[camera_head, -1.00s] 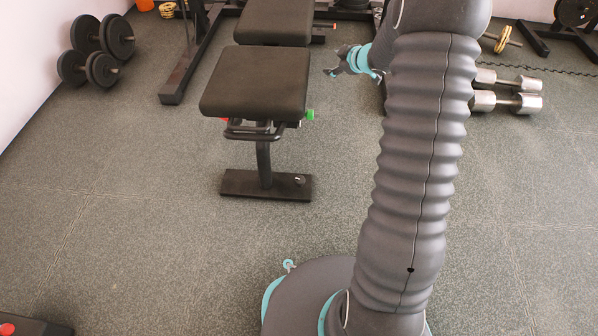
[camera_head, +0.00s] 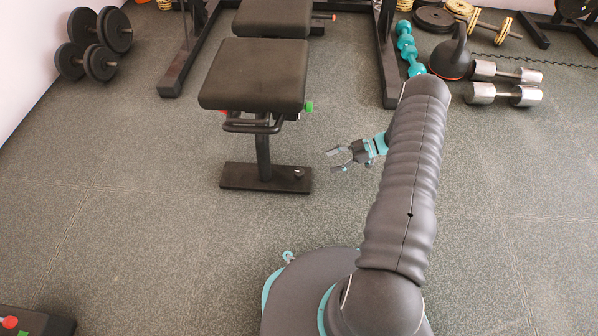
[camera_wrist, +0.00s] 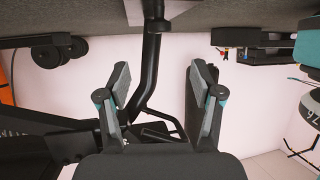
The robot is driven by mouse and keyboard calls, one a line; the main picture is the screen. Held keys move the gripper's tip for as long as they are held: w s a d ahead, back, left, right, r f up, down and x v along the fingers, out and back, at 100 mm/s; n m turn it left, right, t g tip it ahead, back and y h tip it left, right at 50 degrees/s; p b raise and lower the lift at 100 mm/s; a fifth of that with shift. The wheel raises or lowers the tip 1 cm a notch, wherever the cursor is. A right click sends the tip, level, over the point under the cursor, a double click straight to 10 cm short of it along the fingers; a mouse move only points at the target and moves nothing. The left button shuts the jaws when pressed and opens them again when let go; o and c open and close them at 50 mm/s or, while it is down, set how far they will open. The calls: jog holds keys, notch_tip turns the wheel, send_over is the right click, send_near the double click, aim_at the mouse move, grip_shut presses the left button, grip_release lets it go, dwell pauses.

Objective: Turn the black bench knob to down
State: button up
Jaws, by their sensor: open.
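The bench (camera_head: 255,75) has a black padded seat on a post with a flat black foot (camera_head: 255,178). A small dark round part (camera_head: 298,172) on the right end of the foot may be the black knob; it is too small to tell its setting. A green knob (camera_head: 309,106) is under the seat's right side. My gripper (camera_head: 334,160) is open and empty, to the right of the foot and apart from it. In the wrist view, the two fingers (camera_wrist: 160,72) are spread, with a black bench post (camera_wrist: 151,55) behind the gap.
A red part (camera_head: 222,112) shows under the seat's left side. Black dumbbells (camera_head: 95,45) lie at the back left. A kettlebell (camera_head: 452,58) and silver dumbbells (camera_head: 505,93) lie at the back right. A black box with a red button (camera_head: 10,322) is at the front left. Floor around the bench foot is clear.

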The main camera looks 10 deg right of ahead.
aim_at(300, 171)
jog(key=b+x, duration=0.1)
jog(key=x, duration=1.2)
jog(key=shift+w+a+f, duration=0.1)
jog(key=shift+a+f, duration=0.1)
jog(key=shift+c, duration=0.3)
jog(key=c, duration=1.1)
